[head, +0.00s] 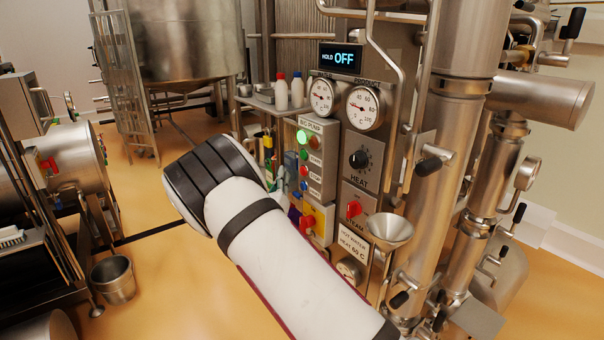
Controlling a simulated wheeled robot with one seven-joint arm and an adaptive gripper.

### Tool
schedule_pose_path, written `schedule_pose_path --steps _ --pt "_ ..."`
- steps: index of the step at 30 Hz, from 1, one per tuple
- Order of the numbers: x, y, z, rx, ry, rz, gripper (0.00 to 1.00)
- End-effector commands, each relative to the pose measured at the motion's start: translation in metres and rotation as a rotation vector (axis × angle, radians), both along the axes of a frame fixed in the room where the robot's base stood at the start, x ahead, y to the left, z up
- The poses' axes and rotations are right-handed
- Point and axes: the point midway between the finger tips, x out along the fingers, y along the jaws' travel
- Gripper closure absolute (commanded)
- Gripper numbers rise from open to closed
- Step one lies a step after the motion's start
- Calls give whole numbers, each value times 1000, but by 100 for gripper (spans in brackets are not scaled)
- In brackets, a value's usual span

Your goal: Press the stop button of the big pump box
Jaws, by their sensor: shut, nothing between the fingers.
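The big pump box (327,165) is a grey box with a label strip on top, right of centre in the head view. Its lamp (302,136) glows green. Below are a green button (304,155), a red button (303,171) beside a label that looks like STOP, and a blue button (304,186). My white arm reaches up from the bottom, its dark ribbed joint left of the box. My gripper cannot be made out; the arm may hide it. I see no contact with the red button.
A yellow box with a red switch (308,222) sits below. Steel pipes (455,130) stand at right.

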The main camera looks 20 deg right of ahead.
Motion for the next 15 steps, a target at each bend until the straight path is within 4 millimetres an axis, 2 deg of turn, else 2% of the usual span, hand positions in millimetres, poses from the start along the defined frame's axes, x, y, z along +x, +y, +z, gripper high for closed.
schedule_pose_path --steps 6,15 --pt "7 -21 -1 1 1 0 100" --pt "10 -30 0 1 0 1 100"
